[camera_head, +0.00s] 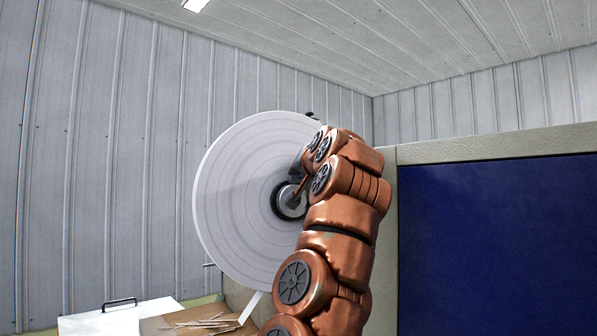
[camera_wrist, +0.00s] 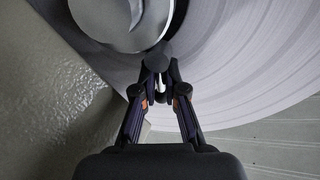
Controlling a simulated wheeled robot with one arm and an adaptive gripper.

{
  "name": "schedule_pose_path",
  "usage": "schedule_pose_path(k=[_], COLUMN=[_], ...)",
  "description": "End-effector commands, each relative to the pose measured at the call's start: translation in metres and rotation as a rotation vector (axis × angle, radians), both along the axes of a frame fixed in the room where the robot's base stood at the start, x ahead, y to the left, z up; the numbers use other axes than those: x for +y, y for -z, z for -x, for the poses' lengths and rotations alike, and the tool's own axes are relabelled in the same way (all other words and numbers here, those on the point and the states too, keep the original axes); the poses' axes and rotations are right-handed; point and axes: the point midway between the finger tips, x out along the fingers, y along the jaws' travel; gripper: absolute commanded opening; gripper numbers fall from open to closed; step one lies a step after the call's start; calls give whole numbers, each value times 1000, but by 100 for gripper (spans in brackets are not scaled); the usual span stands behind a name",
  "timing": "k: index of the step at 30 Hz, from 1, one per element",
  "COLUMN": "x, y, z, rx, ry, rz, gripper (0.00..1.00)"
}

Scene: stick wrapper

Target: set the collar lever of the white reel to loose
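The white reel (camera_head: 235,200) is a large pale disc standing upright, its right part hidden behind my arm. Its hub has a dark ring around a grey centre (camera_head: 290,203); the grey collar face also shows at the top of the wrist view (camera_wrist: 105,18). A short collar lever (camera_head: 299,194) slants up and right from the hub towards my gripper. In the wrist view the lever's dark rounded end (camera_wrist: 156,57) sits at the fingertips of my gripper (camera_wrist: 159,72). The fingers converge closely on it and appear closed around it. My arm and wrist hide the contact in the head view.
A blue panel in a pale frame (camera_head: 495,235) stands to the right of my arm. Below the reel are a white box with a black handle (camera_head: 110,315) and a brown surface with several thin sticks (camera_head: 205,325). A ribbed metal wall (camera_head: 110,150) stands behind.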

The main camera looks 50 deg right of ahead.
Motion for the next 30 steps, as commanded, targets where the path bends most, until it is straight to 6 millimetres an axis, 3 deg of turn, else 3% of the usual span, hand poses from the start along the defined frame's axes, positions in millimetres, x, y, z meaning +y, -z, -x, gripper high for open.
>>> schedule_pose_path(k=[7, 19, 30], x=[0, 1, 8], y=[0, 1, 2], z=[0, 0, -4], rx=[1, 14, 124], ry=[0, -2, -5], rz=[1, 38, 330], gripper=[35, 35, 35])
